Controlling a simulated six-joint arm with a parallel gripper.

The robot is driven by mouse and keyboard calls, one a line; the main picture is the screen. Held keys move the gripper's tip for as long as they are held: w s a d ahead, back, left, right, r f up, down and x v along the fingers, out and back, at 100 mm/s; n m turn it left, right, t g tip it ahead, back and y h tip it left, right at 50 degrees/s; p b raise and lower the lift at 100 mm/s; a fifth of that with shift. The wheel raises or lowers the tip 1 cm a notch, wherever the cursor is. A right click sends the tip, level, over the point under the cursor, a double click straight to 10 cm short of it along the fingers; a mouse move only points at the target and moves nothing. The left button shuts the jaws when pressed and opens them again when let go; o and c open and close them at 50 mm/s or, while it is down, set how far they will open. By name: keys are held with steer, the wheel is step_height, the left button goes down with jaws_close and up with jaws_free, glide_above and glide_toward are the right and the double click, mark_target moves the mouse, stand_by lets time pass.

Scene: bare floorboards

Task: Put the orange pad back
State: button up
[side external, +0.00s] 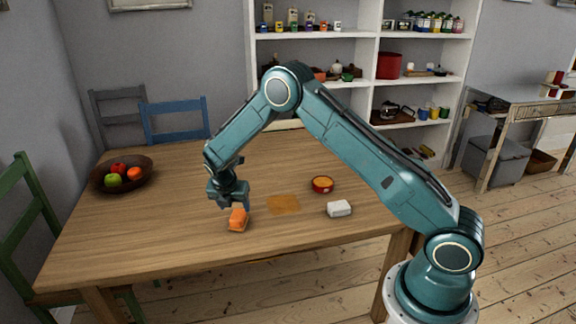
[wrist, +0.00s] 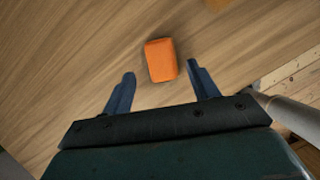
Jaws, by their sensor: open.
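The orange pad (side external: 238,220) is a small rounded block lying on the wooden table near its front edge. My gripper (side external: 233,205) is open and points down just above it. In the wrist view the pad (wrist: 161,60) shows between and slightly beyond the two dark fingertips (wrist: 162,70), with a gap on each side. The jaws hold nothing. A flat orange-brown square (side external: 284,204) lies on the table to the right of the pad; a corner of it shows at the top of the wrist view (wrist: 217,4).
A small red bowl with orange contents (side external: 322,185) and a white block (side external: 339,209) stand right of the square. A dark fruit bowl (side external: 101,181) stands at the table's left. Chairs flank the table (side external: 180,245). The table's middle is mostly clear.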

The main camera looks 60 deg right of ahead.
steer(key=w+v, duration=0.1)
steer(key=v, duration=0.5)
steer(key=shift+s, duration=0.5)
steer(key=shift+r, duration=0.15)
steer(key=s+a+r+m+t+y, duration=0.1)
steer(key=s+a+r+m, duration=0.1)
steer(key=s+r+m, duration=0.65)
steer(key=s+a+r+m+t+y, duration=0.1)
steer(key=s+a+r+m, duration=0.15)
steer(key=s+r, duration=0.65)
steer(key=s+a+r+m+t+y, duration=0.1)
steer(key=s+r+m, duration=0.2)
steer(key=s, duration=0.6)
steer(key=s+a+r+m+y, duration=0.1)
steer(key=s+a+r+m, duration=0.1)
steer(key=s+m, duration=0.6)
steer(key=shift+s+r+t, duration=0.4)
steer(key=shift+s+r, duration=0.1)
steer(key=shift+s, duration=0.6)
steer(key=shift+a, duration=0.1)
